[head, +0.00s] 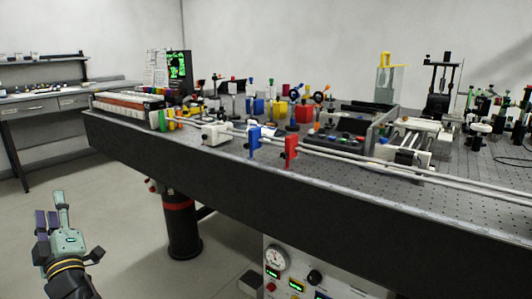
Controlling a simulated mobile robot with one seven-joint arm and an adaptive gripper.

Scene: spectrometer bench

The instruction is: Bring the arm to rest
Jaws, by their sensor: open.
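My gripper (50,215) shows at the lower left in the head view, on a pale green and black wrist. It points upward in the picture, over the bare floor to the left of the optical bench (230,170). It is open, and I see nothing between its fingers. It is apart from the bench. Most of my arm is cut off by the bottom edge of the picture.
The bench carries white rails (350,158), a blue holder (254,142), a red holder (290,150) and several instruments. A dark leg (180,225) and a gauge panel (300,278) stand below it. A side desk (60,98) is at the far left. The floor between is clear.

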